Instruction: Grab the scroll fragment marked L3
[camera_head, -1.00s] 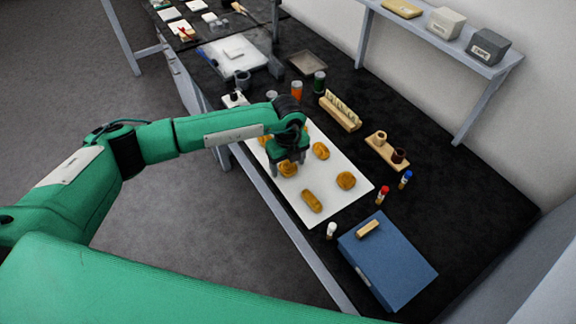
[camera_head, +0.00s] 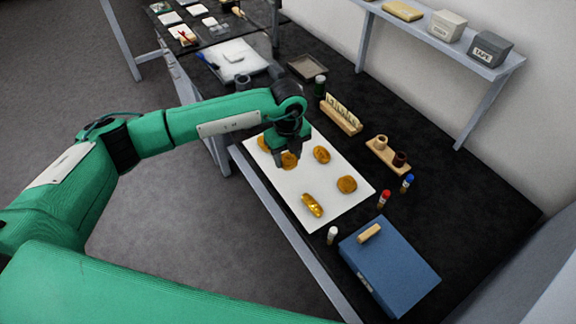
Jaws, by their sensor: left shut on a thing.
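Several golden-brown scroll fragments are on a white board (camera_head: 335,208) on the dark bench. My left gripper (camera_head: 288,158) is shut on one rounded fragment (camera_head: 290,162) and holds it just above the board. One fragment (camera_head: 264,143) lies partly hidden beside the gripper. Others lie apart: a round one (camera_head: 321,154), another round one (camera_head: 346,184) and a longer, shinier one (camera_head: 312,205) near the front. I cannot read any mark such as L3 on them. My right gripper is not in view.
A blue box (camera_head: 390,266) with a small wooden piece stands at the front right. Small vials with red (camera_head: 384,199), blue (camera_head: 407,183) and white (camera_head: 332,235) caps stand near the board. A wooden rack (camera_head: 341,115) and a wooden holder (camera_head: 388,157) are behind it.

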